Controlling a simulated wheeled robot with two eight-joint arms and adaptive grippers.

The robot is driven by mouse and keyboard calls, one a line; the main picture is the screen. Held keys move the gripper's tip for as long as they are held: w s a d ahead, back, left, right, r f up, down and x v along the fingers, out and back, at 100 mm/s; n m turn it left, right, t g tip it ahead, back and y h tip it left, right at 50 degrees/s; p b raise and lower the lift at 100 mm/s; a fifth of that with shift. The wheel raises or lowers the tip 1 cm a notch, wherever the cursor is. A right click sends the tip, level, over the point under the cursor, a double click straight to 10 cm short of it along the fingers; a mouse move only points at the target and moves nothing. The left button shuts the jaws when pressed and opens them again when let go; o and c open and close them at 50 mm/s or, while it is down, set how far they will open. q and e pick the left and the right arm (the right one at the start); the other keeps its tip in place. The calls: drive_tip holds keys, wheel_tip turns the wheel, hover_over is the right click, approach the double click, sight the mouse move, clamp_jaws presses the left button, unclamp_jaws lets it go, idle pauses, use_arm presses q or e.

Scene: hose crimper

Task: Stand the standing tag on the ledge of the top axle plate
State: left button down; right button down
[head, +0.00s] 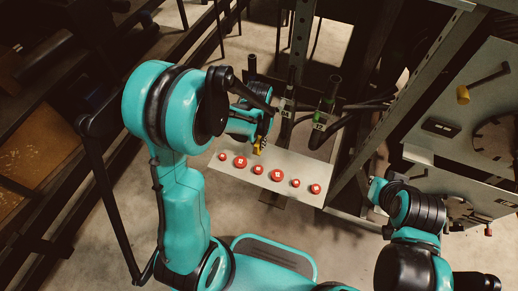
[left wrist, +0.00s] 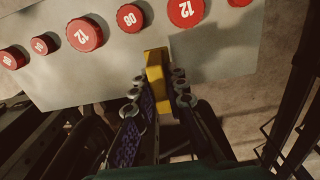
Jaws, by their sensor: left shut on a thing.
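A yellow piece (left wrist: 156,72), which looks like the standing tag, is held between the fingertips of my left gripper (left wrist: 158,92). In the head view the yellow tag (head: 257,148) is small, at the tip of my left gripper (head: 263,137), over the far edge of a pale board with red caps. I cannot tell whether the tag touches the board. The upper pale plate (head: 490,62) of the machine at the right may be the top axle plate; its ledge is not clear. My right arm is at the lower right; its gripper's fingers cannot be made out.
The pale board (head: 222,172) carries a row of several red numbered caps (head: 277,174). Black hoses, one with a green band (head: 325,108), stand behind it. A metal frame post (head: 400,100) rises between board and machine. A yellow-ended lever (head: 463,95) juts from the machine.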

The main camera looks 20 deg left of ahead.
use_arm(q)
wheel_tip(320, 180, down, 4)
drive_tip(key=shift+r+b, duration=0.15)
drive_tip(key=shift+b, duration=0.6)
drive_tip(key=c, duration=1.5)
unclamp_jaws()
drive_tip(key=shift+c, duration=0.2)
